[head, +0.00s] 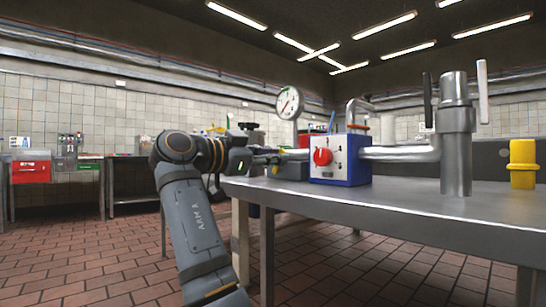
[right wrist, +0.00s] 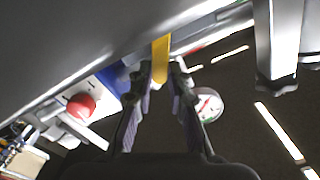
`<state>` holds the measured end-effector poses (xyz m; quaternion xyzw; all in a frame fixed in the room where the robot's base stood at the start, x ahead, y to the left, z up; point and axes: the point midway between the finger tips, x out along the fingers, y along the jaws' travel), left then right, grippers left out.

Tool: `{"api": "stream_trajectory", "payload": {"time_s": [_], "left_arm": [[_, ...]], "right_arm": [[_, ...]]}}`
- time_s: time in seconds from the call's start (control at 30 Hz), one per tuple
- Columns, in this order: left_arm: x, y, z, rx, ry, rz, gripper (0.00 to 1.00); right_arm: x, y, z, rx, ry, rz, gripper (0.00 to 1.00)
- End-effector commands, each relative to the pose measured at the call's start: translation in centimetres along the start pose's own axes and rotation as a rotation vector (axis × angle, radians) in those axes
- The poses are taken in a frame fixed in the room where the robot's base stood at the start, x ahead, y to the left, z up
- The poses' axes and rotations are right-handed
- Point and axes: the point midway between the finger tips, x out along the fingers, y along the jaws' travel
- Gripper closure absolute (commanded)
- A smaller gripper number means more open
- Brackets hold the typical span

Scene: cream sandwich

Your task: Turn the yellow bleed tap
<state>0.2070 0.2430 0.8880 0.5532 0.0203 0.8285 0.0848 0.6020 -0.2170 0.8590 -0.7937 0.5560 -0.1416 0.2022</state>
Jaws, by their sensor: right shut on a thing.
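My right gripper (head: 272,159) reaches in from the left of the bench in the head view, its fingers pointing toward the blue and white box. In the right wrist view, its two fingers (right wrist: 161,80) stand on either side of a narrow yellow bar, the yellow bleed tap (right wrist: 161,50), and are shut on it. The bar runs up from between the fingers. In the head view I cannot make out the tap near the gripper. My left gripper is not in view.
The blue and white box (head: 340,160) with a red knob (head: 322,157) sits on the grey bench (head: 420,205). A round gauge (head: 290,103) rises behind it. A metal pipe (head: 456,140) stands upright to the right, near a yellow block (head: 523,165).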

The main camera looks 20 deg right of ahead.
Motion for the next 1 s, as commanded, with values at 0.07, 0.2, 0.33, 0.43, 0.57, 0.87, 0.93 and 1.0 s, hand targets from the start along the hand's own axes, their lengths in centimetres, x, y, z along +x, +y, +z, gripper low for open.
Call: {"api": "stream_trajectory", "payload": {"time_s": [0.07,0.2,0.33,0.43,0.57,0.87,0.93,1.0], "left_arm": [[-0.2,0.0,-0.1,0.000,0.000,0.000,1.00],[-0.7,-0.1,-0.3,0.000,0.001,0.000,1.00],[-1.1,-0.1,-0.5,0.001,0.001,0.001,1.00],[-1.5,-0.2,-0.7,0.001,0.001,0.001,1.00],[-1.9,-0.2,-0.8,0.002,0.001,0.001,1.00],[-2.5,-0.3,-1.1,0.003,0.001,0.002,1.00],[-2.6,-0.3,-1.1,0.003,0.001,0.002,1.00],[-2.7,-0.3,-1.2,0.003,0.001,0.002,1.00]], "right_arm": [[0.0,0.2,0.1,0.027,0.000,0.000,1.00],[0.0,0.5,0.2,0.104,0.000,0.000,1.00],[0.0,0.9,0.3,0.199,0.000,0.000,1.00],[0.0,1.2,0.3,0.276,0.000,0.001,1.00],[0.0,1.5,0.5,0.371,0.000,0.001,1.00],[0.0,2.1,0.7,0.534,0.000,0.001,1.00],[0.0,2.1,0.7,0.558,0.000,0.001,1.00],[0.0,2.2,0.7,0.576,0.000,0.001,1.00]]}}
